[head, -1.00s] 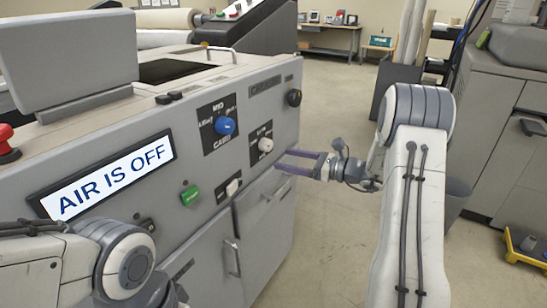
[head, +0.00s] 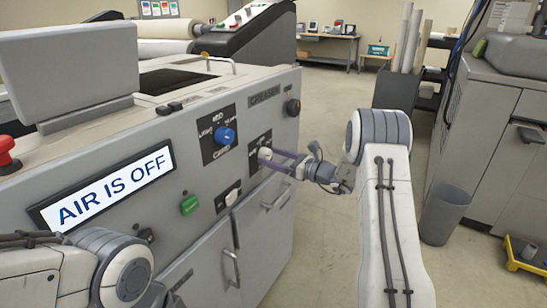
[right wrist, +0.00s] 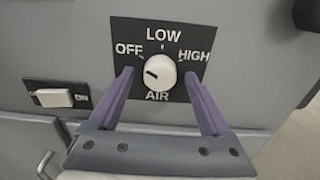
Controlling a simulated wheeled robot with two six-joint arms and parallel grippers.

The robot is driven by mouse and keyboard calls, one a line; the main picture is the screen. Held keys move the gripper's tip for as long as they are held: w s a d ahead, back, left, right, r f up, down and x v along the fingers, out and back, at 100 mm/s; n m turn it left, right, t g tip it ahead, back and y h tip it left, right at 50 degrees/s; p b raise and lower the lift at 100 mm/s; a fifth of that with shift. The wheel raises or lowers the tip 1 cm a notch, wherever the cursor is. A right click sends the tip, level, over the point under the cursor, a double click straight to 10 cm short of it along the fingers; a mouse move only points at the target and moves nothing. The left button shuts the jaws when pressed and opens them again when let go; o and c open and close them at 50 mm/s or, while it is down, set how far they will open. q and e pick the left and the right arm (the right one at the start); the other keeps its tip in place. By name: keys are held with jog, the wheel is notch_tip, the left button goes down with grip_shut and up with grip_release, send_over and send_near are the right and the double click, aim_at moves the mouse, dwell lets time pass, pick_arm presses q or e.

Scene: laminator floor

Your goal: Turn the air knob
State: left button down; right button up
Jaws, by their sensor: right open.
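The air knob (right wrist: 160,72) is a round white knob on a black plate marked OFF, LOW, HIGH and AIR. Its dark pointer mark is on the left side, toward OFF. It also shows in the head view (head: 265,154), partly behind the fingers. My right gripper (right wrist: 162,84) is open, with purple fingers on either side of the knob; I cannot tell whether they touch it. In the head view my right gripper (head: 272,159) reaches the panel from the right. The display (head: 112,188) reads AIR IS OFF. My left arm shows at lower left, its gripper out of view.
A blue knob (head: 224,136) sits up and left of the air knob. A green button (head: 189,205), a white rocker switch (right wrist: 54,97) and a black knob (head: 293,107) are nearby. A red button (head: 6,150) is at far left.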

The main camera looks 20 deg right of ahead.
grip_shut()
jog(key=shift+r+m+p, duration=0.1)
jog(key=shift+m+p, duration=0.9)
jog(key=shift+m, duration=0.2)
jog(key=m+p, duration=0.2)
jog(key=m, duration=0.1)
jog(key=shift+m+p, duration=0.3)
jog(key=m+p, duration=0.2)
jog(key=m, duration=0.2)
jog(key=shift+p, duration=0.3)
jog(key=shift+m+p, duration=0.45)
jog(key=shift+m, duration=0.45)
